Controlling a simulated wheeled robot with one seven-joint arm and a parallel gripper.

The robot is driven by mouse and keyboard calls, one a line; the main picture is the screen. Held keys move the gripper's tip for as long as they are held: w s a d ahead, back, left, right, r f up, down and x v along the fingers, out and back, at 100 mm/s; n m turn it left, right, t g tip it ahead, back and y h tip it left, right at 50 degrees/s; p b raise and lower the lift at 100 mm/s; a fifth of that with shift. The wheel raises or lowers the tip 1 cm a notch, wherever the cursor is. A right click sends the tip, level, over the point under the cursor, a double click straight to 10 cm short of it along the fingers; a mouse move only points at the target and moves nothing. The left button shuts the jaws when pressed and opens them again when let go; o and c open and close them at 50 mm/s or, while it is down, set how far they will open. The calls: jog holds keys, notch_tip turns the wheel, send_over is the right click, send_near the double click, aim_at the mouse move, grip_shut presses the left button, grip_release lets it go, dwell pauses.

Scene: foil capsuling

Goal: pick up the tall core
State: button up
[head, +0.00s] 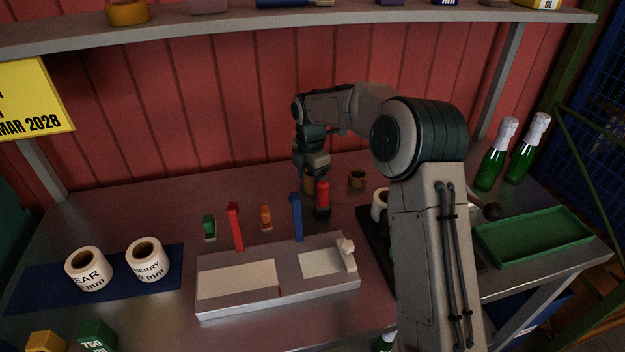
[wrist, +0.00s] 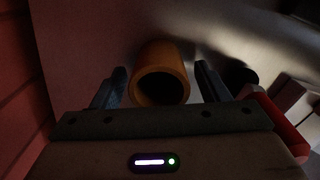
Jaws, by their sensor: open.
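The tall core (head: 309,186), an orange-brown hollow tube, stands upright at the back of the bench, partly hidden behind a red cylinder and my gripper (head: 312,172). My gripper points down over it. In the wrist view the tall core (wrist: 161,70) shows its dark open mouth between the two fingers of my gripper (wrist: 160,90). The fingers are open, one on each side, with a gap visible on both sides. A shorter brown core (head: 356,179) stands apart to the right.
The red cylinder (head: 322,198) stands close in front of my gripper; red also shows at the wrist view's right edge. Red (head: 235,226) and blue (head: 297,216) uprights stand by the grey block (head: 207,296). A green tray (head: 536,236) and green bottles (head: 490,168) are right. White rolls (head: 88,276) sit left.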

jog(key=shift+c, duration=0.2)
jog(key=c, duration=1)
jog(key=shift+r, duration=0.1)
